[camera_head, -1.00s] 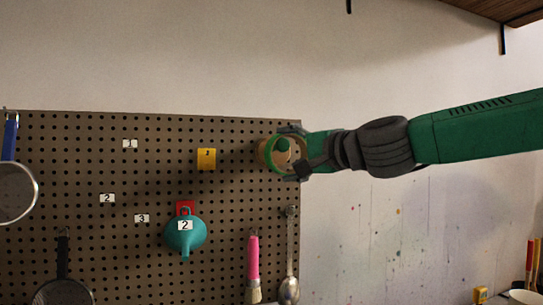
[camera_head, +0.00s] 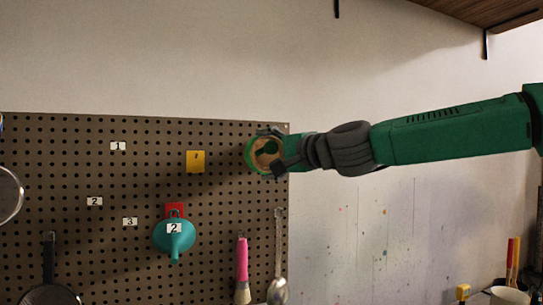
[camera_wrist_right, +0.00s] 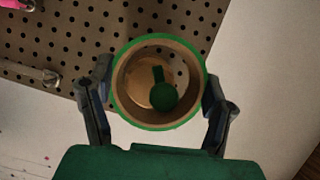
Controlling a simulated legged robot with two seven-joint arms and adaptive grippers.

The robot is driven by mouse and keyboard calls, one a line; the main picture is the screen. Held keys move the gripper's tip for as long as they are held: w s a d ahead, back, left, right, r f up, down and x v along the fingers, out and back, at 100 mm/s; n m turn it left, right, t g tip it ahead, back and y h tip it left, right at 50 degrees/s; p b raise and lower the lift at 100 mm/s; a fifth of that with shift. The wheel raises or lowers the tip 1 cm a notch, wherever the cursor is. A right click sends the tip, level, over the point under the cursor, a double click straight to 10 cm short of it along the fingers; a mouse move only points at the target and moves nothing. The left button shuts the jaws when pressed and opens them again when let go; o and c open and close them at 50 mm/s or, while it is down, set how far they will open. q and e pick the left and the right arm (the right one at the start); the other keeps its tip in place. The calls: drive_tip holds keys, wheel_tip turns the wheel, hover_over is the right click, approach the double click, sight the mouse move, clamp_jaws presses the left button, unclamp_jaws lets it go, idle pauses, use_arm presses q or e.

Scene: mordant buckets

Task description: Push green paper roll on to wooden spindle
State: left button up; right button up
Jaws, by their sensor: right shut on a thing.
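The green paper roll (camera_head: 248,154) is a short ring with a green outside and a brown cardboard inside. My right gripper (camera_head: 271,153) is shut on it, one finger on each side, in front of the pegboard's right edge. The roll also shows in the right wrist view (camera_wrist_right: 150,119), its open end facing the camera. Through its hole I see the round tan wooden spindle (camera_wrist_right: 138,92), low and left of the hole's centre, with a dark green knob and bar in front. I cannot tell whether the roll is around the spindle or only in front of it. My left gripper is out of view.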

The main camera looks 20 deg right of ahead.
drive_tip(key=shift+w+d, duration=0.15)
drive_tip(key=shift+w, duration=0.25)
drive_tip(key=shift+w+d+f, duration=0.15)
drive_tip(key=shift+w+d, duration=0.25)
drive_tip(key=shift+d, duration=0.95)
drive_tip(key=shift+a, duration=1.15)
drive_tip(key=shift+d, duration=1.3)
drive_tip(key=shift+a, duration=0.75)
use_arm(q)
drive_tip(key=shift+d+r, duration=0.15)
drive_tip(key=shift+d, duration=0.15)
